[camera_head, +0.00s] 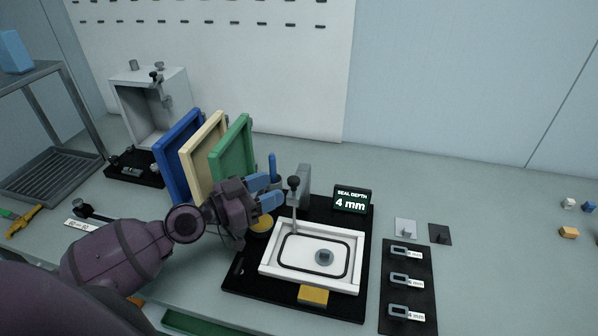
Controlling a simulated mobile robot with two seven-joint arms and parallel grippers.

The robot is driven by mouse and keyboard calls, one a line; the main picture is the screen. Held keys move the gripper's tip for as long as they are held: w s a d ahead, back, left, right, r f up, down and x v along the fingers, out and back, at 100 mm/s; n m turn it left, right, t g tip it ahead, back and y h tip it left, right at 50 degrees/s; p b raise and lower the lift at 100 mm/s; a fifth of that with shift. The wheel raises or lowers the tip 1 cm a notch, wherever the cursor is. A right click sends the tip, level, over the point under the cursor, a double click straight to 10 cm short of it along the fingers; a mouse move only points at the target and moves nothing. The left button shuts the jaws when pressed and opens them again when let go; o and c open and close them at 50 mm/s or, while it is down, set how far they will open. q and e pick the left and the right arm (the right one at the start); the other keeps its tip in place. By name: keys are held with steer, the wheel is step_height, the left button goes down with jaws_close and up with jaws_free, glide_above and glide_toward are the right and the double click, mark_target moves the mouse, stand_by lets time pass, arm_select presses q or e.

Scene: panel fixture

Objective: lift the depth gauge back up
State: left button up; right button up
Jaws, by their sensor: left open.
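My left gripper (277,190) has blue fingers and is open, just left of the gauge's knob. It looks apart from the knob, though the depth between them is hard to judge. A small sign (352,199) reads "SEAL DEPTH 4 mm". My right gripper is not in view.
Blue, cream and green panels (232,148) stand upright behind my left gripper. A black board (408,322) with several labelled grey pieces lies right of the black fixture base (238,279). A grey open box (148,105) stands at the back left. The table's right side is mostly clear.

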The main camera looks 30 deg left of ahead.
mark_target(297, 178)
arm_select(q)
steer(key=p+x, duration=0.2)
steer(key=x, duration=0.5)
steer(key=shift+w+r+p, duration=0.1)
steer(key=shift+p, duration=0.25)
steer(key=shift+w+d, duration=0.3)
steer(key=shift+w, duration=0.1)
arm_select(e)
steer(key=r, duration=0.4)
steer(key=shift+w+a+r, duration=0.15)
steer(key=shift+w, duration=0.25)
